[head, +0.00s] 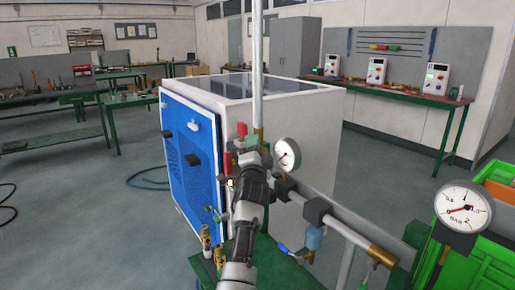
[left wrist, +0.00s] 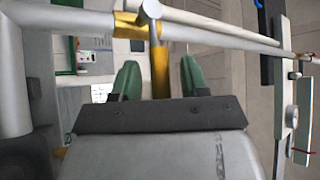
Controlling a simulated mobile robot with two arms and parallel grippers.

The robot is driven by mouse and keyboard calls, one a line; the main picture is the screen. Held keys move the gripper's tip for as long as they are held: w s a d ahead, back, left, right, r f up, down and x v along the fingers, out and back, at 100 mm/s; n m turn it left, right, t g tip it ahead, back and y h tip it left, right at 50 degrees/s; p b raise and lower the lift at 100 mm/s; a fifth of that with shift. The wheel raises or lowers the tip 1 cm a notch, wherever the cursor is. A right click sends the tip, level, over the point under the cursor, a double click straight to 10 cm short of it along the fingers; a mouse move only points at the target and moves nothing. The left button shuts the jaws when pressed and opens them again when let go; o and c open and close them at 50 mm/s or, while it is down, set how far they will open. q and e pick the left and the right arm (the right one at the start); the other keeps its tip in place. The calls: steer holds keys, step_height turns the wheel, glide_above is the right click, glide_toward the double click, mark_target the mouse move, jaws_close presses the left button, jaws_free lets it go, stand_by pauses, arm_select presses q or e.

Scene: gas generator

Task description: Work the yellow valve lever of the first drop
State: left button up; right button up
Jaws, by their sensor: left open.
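My left gripper (head: 249,144) is at the upper end of my dark arm in the head view, beside the vertical pipe (head: 257,70) and its brass fitting. In the left wrist view its two green fingers (left wrist: 160,72) are open and apart. A brass-yellow pipe piece (left wrist: 160,58) shows between them; I cannot tell whether they touch it. I cannot make out a yellow valve lever for certain; my arm hides part of the pipework. A red handle (head: 242,129) stands just left of the gripper. My right gripper is not in view.
A round gauge (head: 287,154) sits close right of the gripper. A horizontal pipe (head: 345,231) runs to the lower right. A white and blue cabinet (head: 300,115) stands behind. Another gauge (head: 463,207) and a green crate (head: 484,262) are at the right. Open floor lies beyond.

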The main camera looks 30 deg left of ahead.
arm_select(q)
jaws_close()
stand_by(0.3)
